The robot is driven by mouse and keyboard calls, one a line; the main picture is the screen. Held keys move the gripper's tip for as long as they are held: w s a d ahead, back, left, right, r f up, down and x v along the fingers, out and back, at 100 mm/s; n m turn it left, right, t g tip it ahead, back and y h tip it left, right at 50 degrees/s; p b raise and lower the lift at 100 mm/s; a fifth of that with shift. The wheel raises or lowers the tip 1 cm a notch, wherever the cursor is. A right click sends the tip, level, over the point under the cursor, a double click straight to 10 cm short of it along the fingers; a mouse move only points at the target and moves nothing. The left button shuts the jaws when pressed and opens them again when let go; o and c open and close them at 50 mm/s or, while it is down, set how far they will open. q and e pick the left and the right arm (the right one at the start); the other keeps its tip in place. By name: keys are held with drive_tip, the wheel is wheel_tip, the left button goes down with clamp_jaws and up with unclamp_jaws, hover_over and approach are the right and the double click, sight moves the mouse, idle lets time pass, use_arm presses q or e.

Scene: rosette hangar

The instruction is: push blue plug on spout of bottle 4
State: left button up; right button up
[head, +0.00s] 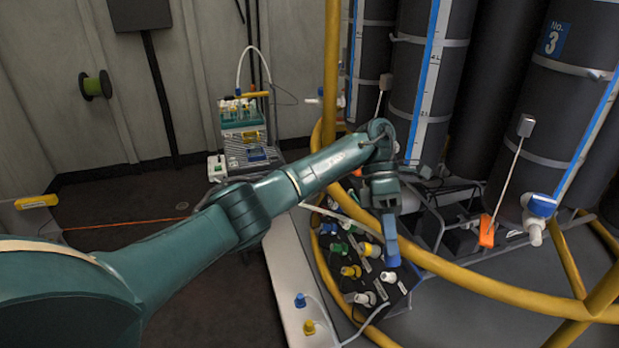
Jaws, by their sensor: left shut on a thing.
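My left gripper (392,262) points down over a dark tray of small plugs at the centre right. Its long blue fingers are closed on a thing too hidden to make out. A blue-capped white spout (540,207) sticks out low on the dark bottle marked No. 3 (548,88). Other dark bottles (418,62) stand to its left; no number 4 shows on them, so I cannot tell which is bottle 4. A loose blue plug (300,300) stands on the pale ledge. My right gripper is not in view.
The dark tray (405,298) holds several green, yellow and white plugs. Yellow rails (480,283) curve around the tray and bottles. A yellow plug (308,327) stands on the pale ledge (287,265). An orange clip (486,231) hangs beside bottle 3. A grey case (247,150) stands at the back wall.

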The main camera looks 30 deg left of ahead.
use_arm(q)
drive_tip(key=w+a+r+n+t+h+b, duration=0.1)
drive_tip(key=w+a+r+n+t+h, duration=0.2)
drive_tip(key=n+t, duration=0.45)
drive_tip(key=w+a+r+n+t+h+b, duration=0.1)
drive_tip(key=w+a+r+n+t+h, duration=0.1)
drive_tip(key=a+n+t+h, duration=0.35)
drive_tip(key=a+f+n+t+y, duration=0.2)
drive_tip(key=a+n+t+y, duration=0.4)
drive_tip(key=a+n+t, duration=0.3)
drive_tip(key=w+a+t, duration=0.1)
drive_tip(key=a, duration=0.2)
drive_tip(key=shift+n+b, duration=0.35)
drive_tip(key=shift+n, duration=0.05)
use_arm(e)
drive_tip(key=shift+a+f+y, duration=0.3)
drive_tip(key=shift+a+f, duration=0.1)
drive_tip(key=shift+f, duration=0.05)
use_arm(q)
drive_tip(key=shift+d, duration=0.1)
drive_tip(key=b+x, duration=0.2)
drive_tip(key=x, duration=0.3)
drive_tip(key=shift+w+d, duration=0.2)
drive_tip(key=shift+w, duration=0.1)
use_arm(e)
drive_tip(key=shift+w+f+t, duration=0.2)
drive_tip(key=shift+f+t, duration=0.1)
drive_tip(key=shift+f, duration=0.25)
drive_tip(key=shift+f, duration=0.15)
